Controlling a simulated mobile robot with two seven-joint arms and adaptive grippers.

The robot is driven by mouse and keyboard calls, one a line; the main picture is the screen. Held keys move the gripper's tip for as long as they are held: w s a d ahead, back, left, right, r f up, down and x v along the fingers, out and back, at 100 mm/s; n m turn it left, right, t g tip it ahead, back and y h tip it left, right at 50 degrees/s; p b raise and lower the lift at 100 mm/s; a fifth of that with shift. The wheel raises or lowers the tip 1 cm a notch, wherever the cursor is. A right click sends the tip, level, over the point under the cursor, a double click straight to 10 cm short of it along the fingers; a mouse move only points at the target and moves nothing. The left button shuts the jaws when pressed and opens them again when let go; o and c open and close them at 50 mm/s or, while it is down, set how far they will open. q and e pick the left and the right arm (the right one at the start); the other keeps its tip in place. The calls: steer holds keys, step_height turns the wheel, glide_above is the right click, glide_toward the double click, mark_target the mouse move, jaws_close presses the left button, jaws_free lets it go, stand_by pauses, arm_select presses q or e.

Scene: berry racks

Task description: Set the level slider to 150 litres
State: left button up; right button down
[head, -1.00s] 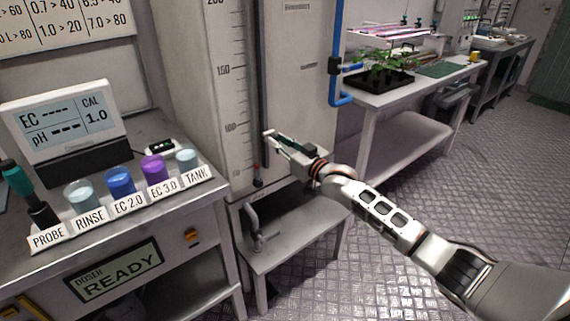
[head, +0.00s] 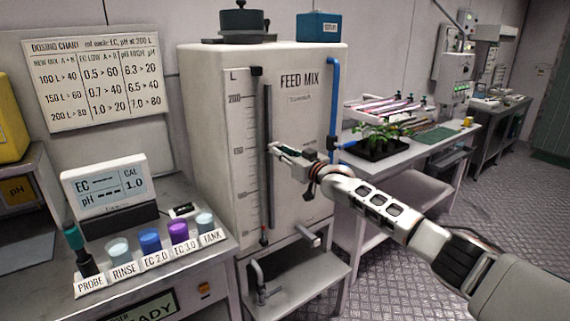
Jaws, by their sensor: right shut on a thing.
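The white feed mix tank (head: 310,130) stands in the middle of the head view. Its front carries a litre scale (head: 238,125) with 200 above and 150 below it. A dark vertical slider rail (head: 267,110) runs beside the scale. My right gripper (head: 274,149) is at this rail, about level with the 150 mark. It is shut on the level slider, which its fingers mostly hide, so its exact reading cannot be told. My left gripper is not in view.
A bench with a meter (head: 108,190) and labelled cups stands at the left. A small step table (head: 300,280) with a tap is below the tank. A blue pipe (head: 334,100) runs down the tank's right side. A plant bench (head: 400,155) is at the right.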

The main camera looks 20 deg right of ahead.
steer(key=shift+r, duration=0.5)
steer(key=c, duration=1.9)
jaws_free()
steer(key=shift+s+f, duration=0.1)
steer(key=shift+s, duration=0.2)
steer(key=v, duration=1.1)
steer(key=shift+s+d, duration=0.15)
steer(key=shift+s, duration=0.05)
